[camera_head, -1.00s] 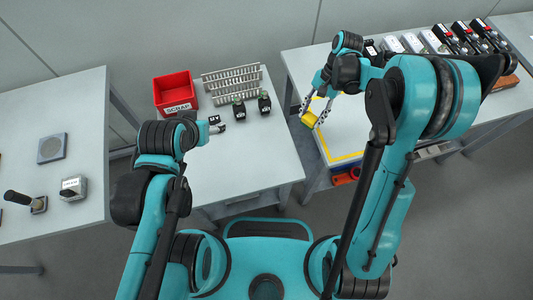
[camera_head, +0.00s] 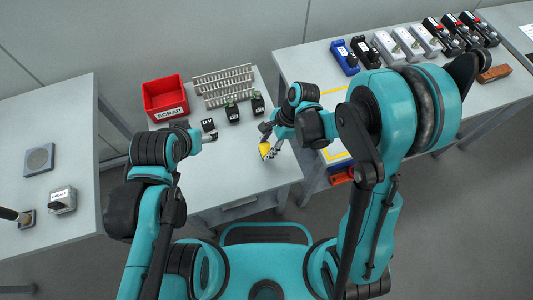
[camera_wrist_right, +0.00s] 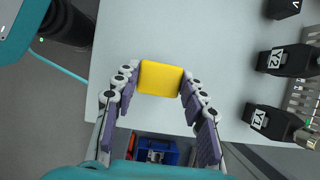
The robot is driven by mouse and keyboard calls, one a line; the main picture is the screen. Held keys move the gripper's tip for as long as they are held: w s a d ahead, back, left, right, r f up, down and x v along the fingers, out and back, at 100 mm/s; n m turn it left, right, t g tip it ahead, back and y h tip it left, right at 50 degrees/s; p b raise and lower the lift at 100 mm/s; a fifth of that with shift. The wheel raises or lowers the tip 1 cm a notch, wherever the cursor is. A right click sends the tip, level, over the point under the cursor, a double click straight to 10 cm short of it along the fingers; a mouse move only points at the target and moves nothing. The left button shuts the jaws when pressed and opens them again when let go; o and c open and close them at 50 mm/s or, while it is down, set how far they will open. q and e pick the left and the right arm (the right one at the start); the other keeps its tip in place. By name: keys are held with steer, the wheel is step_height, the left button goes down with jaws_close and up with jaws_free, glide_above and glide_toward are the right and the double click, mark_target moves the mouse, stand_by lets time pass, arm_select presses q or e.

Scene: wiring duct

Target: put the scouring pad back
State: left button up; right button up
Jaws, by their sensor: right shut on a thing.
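The scouring pad is a small yellow block (camera_head: 265,150) in the head view. It also shows in the right wrist view (camera_wrist_right: 160,78), between the fingertips. My right gripper (camera_head: 271,147) is shut on it and holds it over the front right part of the middle table; the gap to the tabletop is hard to judge. In the right wrist view the gripper (camera_wrist_right: 158,88) has one finger on each side of the pad. My left gripper (camera_head: 210,137) is small and mostly hidden by its own wrist, near the middle table's left side; its jaws cannot be made out.
The middle table (camera_head: 235,180) bears a red SCRAP bin (camera_head: 165,96), grey slotted duct (camera_head: 223,85) and small black labelled blocks (camera_head: 232,111). The right table (camera_head: 310,70) has a yellow outline and a row of devices (camera_head: 386,46). The middle table's front is clear.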

step_height(320, 180, down, 4)
steer(key=shift+a+f+b, duration=0.1)
steer(key=shift+f+b, duration=0.1)
steer(key=shift+b, duration=0.85)
steer(key=shift+s+r, duration=0.1)
steer(key=shift+r, duration=0.05)
steer(key=shift+f, duration=0.25)
steer(key=o, duration=1.4)
steer(key=shift+r, duration=0.1)
